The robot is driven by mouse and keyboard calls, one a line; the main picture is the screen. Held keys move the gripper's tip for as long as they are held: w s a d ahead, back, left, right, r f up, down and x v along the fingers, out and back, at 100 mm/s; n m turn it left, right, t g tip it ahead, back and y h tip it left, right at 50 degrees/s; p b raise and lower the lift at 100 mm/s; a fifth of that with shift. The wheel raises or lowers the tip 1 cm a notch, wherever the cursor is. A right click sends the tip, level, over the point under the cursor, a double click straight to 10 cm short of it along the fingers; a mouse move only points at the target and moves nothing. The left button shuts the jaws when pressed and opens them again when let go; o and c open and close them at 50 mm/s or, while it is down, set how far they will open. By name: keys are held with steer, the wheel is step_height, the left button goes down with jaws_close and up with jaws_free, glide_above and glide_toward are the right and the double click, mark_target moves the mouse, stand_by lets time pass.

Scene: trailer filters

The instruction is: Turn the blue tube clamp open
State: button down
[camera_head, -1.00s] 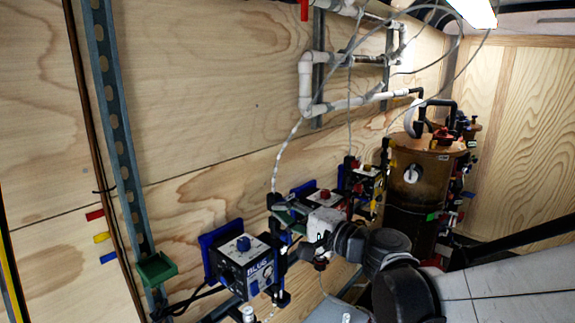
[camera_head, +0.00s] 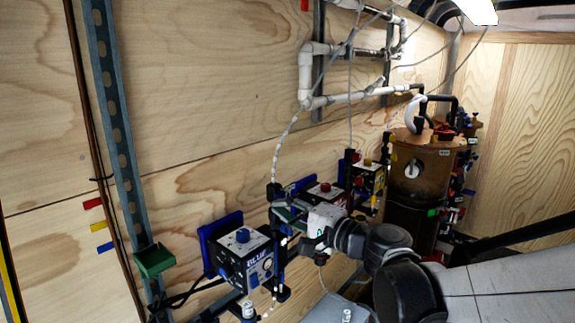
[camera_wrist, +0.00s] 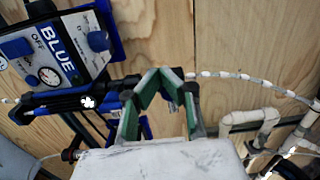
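The blue unit (camera_head: 240,262), a box with a blue knob on top, is low in the head view. In the wrist view its panel (camera_wrist: 52,50) reads BLUE and OFF. A dark upright post (camera_head: 280,268) with blue parts stands beside it. A black bar with a white cross mark (camera_wrist: 88,101) lies left of my gripper in the wrist view. I cannot tell which part is the blue tube clamp. My gripper (camera_wrist: 163,72) has green-padded fingers that lean together towards their tips; whether they touch is unclear. In the head view my gripper (camera_head: 290,215) is right of the blue unit.
A red-knobbed unit (camera_head: 325,192) and a yellow unit (camera_head: 368,178) stand further back. A pale tube (camera_head: 276,150) runs up to white pipes (camera_head: 306,75) on the wooden wall. A brown tank (camera_head: 420,175) stands at right. A green tray (camera_head: 154,260) hangs at left.

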steer(key=shift+s+a+f, duration=0.1)
steer(key=shift+a+f, duration=0.05)
steer(key=shift+f, duration=0.05)
steer(key=v, duration=0.6)
stand_by(0.4)
steer(key=shift+s, duration=0.1)
steer(key=s+d+f+n+g+h, duration=0.3)
steer(key=s+d+f+n+h, duration=0.15)
steer(key=s+f+h, duration=0.35)
steer(key=s+d+f+n+g+h, duration=0.1)
steer(key=s+d+f+n+h, duration=0.1)
steer(key=s+d, duration=0.3)
steer(key=s+d+f+n+h, duration=0.1)
steer(key=s+d+h, duration=0.2)
steer(key=s+d, duration=0.2)
steer(key=shift+d+f+n+g+h+b, duration=0.3)
steer(key=shift+d+f+n+g+b, duration=0.1)
steer(key=shift+d, duration=0.85)
